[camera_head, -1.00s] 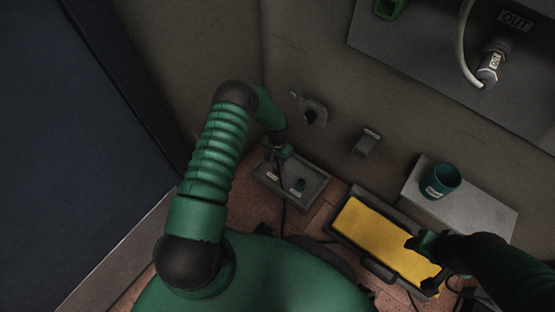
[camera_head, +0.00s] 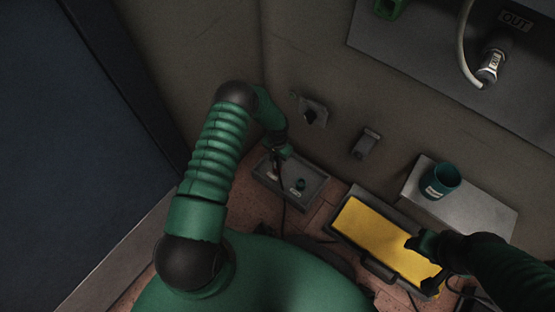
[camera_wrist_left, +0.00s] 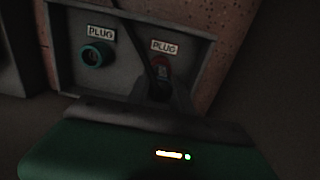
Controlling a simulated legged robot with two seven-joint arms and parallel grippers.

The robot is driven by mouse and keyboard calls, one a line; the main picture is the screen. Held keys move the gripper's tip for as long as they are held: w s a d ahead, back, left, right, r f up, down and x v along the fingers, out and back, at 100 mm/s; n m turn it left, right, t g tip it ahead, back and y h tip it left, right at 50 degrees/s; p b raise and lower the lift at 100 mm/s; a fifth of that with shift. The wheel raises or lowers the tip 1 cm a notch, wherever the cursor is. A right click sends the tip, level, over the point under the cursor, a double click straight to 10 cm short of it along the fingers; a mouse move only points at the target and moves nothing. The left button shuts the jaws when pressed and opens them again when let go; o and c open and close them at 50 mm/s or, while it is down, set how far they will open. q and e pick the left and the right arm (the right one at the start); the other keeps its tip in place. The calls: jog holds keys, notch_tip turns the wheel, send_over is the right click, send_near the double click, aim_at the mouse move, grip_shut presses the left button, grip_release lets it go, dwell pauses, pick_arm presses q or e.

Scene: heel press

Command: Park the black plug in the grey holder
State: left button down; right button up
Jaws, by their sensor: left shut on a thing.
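My left gripper (camera_head: 277,158) is low over the left part of a grey tray (camera_head: 322,190). In the left wrist view, its fingers (camera_wrist_left: 162,98) are shut on a dark plug (camera_wrist_left: 161,84), apparently the black plug, in front of the right PLUG label (camera_wrist_left: 164,46). The fingers hide much of it. I cannot tell whether it touches the tray. A grey holder-like block (camera_head: 366,144) is mounted on the wall right of the tray. My right gripper (camera_head: 422,243) is over a yellow pad; its finger gap is unclear.
A dark socket (camera_head: 311,112) is on the wall above. A teal cup (camera_head: 440,181) stands on a grey box. The yellow pad (camera_head: 370,235) lies in front. A dark cable (camera_head: 283,212) runs from the tray.

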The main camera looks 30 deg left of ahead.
pick_arm(q)
jog(key=shift+r, duration=0.15)
jog(key=shift+r+p, duration=2.25)
jog(key=shift+r, duration=0.25)
jog(key=shift+f, duration=0.1)
